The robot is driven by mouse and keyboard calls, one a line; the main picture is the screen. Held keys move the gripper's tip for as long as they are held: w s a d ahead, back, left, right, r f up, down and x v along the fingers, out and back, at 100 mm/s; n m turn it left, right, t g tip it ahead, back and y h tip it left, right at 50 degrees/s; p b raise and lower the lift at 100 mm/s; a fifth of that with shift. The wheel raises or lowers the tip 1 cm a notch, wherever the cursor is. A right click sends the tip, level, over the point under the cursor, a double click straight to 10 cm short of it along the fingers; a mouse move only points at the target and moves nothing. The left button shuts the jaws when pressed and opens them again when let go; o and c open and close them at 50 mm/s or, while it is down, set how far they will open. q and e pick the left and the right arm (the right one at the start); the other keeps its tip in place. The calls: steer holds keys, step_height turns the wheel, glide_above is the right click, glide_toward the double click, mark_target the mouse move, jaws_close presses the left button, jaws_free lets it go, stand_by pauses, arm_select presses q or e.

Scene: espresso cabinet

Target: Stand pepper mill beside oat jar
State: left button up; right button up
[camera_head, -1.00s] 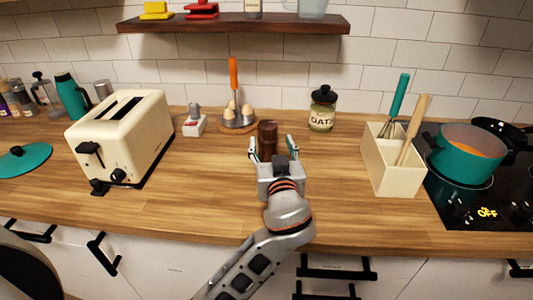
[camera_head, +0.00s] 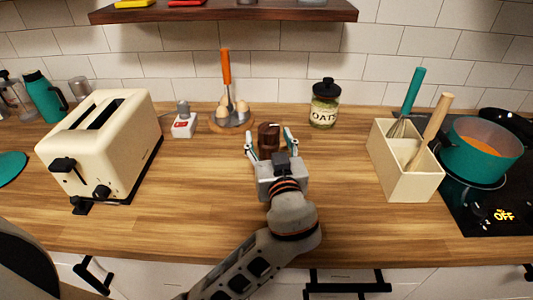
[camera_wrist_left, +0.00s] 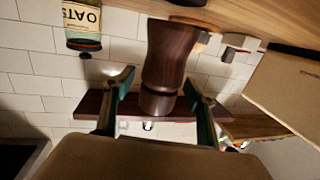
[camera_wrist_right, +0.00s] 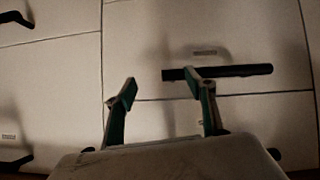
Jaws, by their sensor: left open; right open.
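The dark brown wooden pepper mill (camera_head: 268,138) stands upright on the counter, left of and nearer than the oat jar (camera_head: 324,104), with clear counter between them. The jar is glass with a black lid. My left gripper (camera_head: 267,142) is open, its two fingers on either side of the mill. In the left wrist view the mill (camera_wrist_left: 168,60) shows between the spread fingers, with a gap on each side, and the oat jar (camera_wrist_left: 82,25) is at the upper left. My right gripper (camera_wrist_right: 162,90) is open and empty in front of the cabinet fronts.
A cream toaster (camera_head: 98,145) is at the left. A cream utensil box (camera_head: 404,170) and a teal pot (camera_head: 482,150) are at the right. A shelf (camera_head: 225,13) hangs above.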

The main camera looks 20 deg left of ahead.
arm_select(q)
steer(key=shift+w+a, duration=0.1)
steer(key=shift+w, duration=0.05)
arm_select(e)
steer(key=shift+w+a, duration=0.2)
steer(key=shift+w, duration=0.1)
arm_select(q)
steer(key=shift+c, duration=0.3)
arm_select(e)
steer(key=shift+s+f, duration=0.15)
arm_select(q)
jaws_close()
steer(key=shift+r, duration=0.1)
